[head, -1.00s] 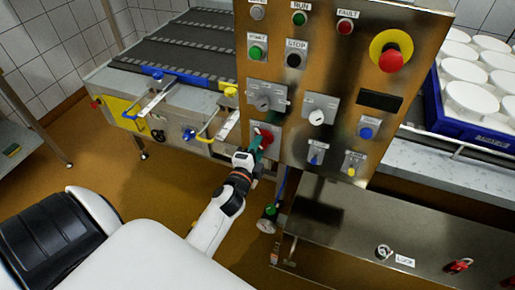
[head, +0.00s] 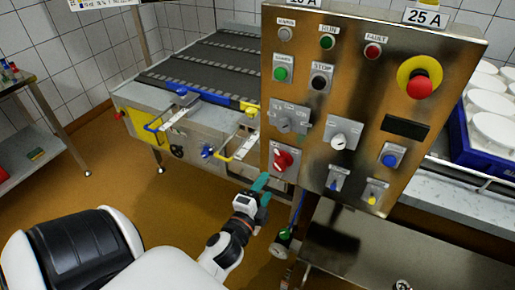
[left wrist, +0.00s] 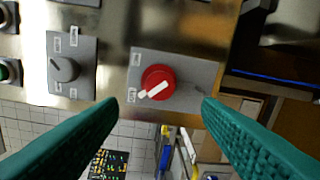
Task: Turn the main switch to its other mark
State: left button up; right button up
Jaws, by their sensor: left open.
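The main switch appears to be the red rotary knob (head: 283,160) on a grey plate at the lower left of the steel panel. In the left wrist view the red knob (left wrist: 158,76) is between and beyond my fingers, unobstructed. Its white pointer is slanted, its outer end towards the lower-left label (left wrist: 131,95). Another label (left wrist: 136,59) is at the plate's upper left; both are too small to read surely. My left gripper (head: 262,185) is open and empty, just below and left of the knob, apart from it. My right gripper is out of view.
The panel also carries a grey selector (head: 285,121), a white-faced selector (head: 341,141), push buttons and a red emergency stop (head: 419,86). A conveyor (head: 205,58) stands behind left. A small gauge (head: 279,250) hangs below the panel. A blue crate (head: 492,150) is at right.

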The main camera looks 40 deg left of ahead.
pick_arm(q)
jog(key=v, duration=0.4)
jog(key=shift+b, duration=0.35)
jog(key=shift+f, duration=0.1)
